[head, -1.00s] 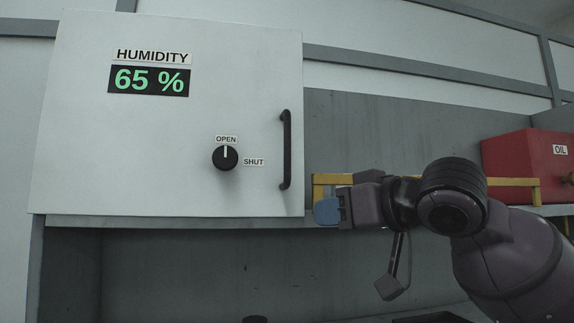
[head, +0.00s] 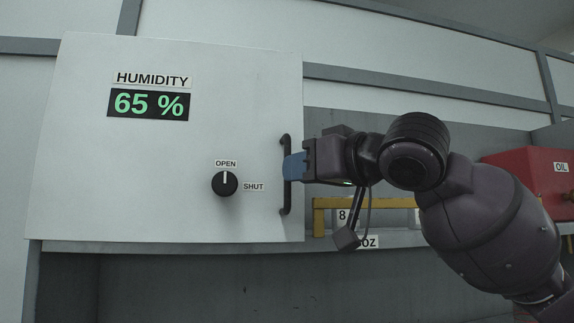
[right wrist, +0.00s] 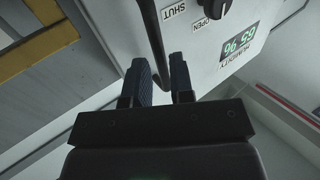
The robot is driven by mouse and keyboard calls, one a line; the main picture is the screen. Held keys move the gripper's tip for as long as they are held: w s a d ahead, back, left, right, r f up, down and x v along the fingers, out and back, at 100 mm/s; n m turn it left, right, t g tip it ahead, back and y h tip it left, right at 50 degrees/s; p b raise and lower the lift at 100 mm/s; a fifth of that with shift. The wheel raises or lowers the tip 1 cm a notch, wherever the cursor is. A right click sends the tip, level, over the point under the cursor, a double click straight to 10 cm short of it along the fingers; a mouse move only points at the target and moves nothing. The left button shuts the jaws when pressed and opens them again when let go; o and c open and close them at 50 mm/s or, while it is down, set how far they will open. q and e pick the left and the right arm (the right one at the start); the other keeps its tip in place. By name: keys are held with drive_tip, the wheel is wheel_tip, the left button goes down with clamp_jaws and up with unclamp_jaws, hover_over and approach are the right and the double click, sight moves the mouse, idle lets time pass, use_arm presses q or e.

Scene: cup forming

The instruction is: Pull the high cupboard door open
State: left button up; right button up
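The high cupboard door (head: 90,180) is a pale panel that looks closed, with a black vertical bar handle (head: 286,212) near its right edge. My right gripper (head: 294,167) has its blue fingertips at the middle of the handle. In the right wrist view the handle (right wrist: 151,25) runs between the two fingers of my right gripper (right wrist: 161,75), which stand apart on either side of it. I cannot tell whether either finger touches the bar. The black dial (head: 225,183) points up to OPEN. My left gripper is not in view.
The display (head: 149,104) on the door reads 65 %. To the right of the door, behind my right arm, is an open shelf bay with a yellow rail (head: 319,216) and a red box (head: 520,160) labelled OIL. Below the door is a dark recess (head: 180,290).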

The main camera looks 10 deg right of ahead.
sight(287, 201)
drive_tip(key=shift+p+x, duration=0.3)
drive_tip(key=shift+x, duration=1.3)
drive_tip(key=shift+c, duration=0.5)
clamp_jaws()
